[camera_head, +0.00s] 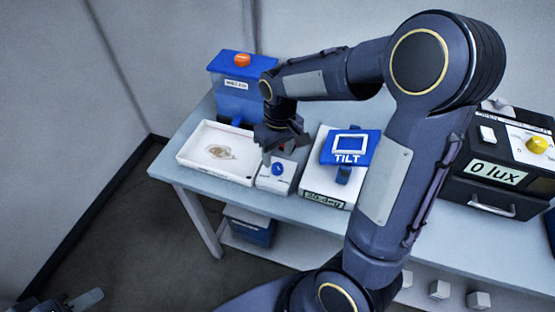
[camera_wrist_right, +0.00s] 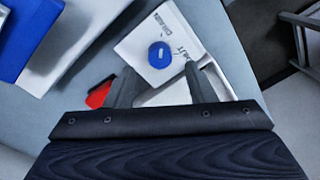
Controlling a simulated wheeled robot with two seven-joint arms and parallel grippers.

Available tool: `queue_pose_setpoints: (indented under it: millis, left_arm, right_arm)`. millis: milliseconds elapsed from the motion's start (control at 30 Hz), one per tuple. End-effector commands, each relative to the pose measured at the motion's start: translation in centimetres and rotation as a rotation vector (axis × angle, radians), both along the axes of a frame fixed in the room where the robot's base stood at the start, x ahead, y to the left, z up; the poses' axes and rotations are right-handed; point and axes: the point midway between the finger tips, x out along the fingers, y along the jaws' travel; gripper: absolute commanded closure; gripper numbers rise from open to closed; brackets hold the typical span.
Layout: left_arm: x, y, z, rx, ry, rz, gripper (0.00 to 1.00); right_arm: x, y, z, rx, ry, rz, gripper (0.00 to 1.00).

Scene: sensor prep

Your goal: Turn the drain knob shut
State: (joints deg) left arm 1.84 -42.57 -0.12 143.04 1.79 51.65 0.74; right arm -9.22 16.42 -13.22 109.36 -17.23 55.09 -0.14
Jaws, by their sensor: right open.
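The drain knob (camera_head: 278,169) is a round blue knob on top of a small white box (camera_head: 262,183). In the right wrist view the knob (camera_wrist_right: 160,55) shows a small mark at its centre, and the box top (camera_wrist_right: 137,47) carries partly readable lettering. My right gripper (camera_head: 280,150) is just above and behind the knob in the head view. In the right wrist view its two fingers (camera_wrist_right: 160,75) are apart, with the knob just beyond the tips and nothing between them. My left gripper (camera_head: 82,301) is low in the bottom left corner, partly cut off and away from the bench.
A white tray (camera_head: 190,158) with a brownish patch is left of the box; a blue tank (camera_head: 238,92) with an orange cap stands behind. A blue TILT device (camera_head: 347,161) sits at right, a black 0 lux box (camera_head: 499,170) farther right. A red part (camera_wrist_right: 98,95) lies beside one finger.

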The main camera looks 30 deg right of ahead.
Motion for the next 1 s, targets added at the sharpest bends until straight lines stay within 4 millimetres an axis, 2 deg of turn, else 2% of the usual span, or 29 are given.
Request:
queue_pose_setpoints:
  millis: [100, 233, 600, 933, 1000]
  left_arm:
    - [0.0, 0.0, 0.0, 0.000, 0.000, 0.000, 0.64]
    - [0.0, 0.0, 0.1, 0.000, 0.000, 0.000, 0.64]
    - [0.0, 0.0, 0.1, 0.000, 0.000, 0.000, 0.64]
    - [0.0, 0.0, 0.1, 0.000, 0.000, 0.000, 0.64]
    - [0.0, 0.0, 0.1, 0.000, 0.000, 0.000, 0.64]
  right_arm:
    - [-0.1, 0.0, -2.0, -0.001, 0.005, -0.001, 0.50]
    - [-0.1, 0.1, -3.5, 0.000, 0.003, -0.001, 0.50]
    - [-0.1, 0.1, -4.2, 0.001, -0.001, -0.001, 0.50]
    - [-0.1, 0.2, -4.2, 0.001, -0.001, -0.001, 0.92]
    - [-0.1, 0.1, -4.2, 0.001, -0.001, -0.002, 0.95]
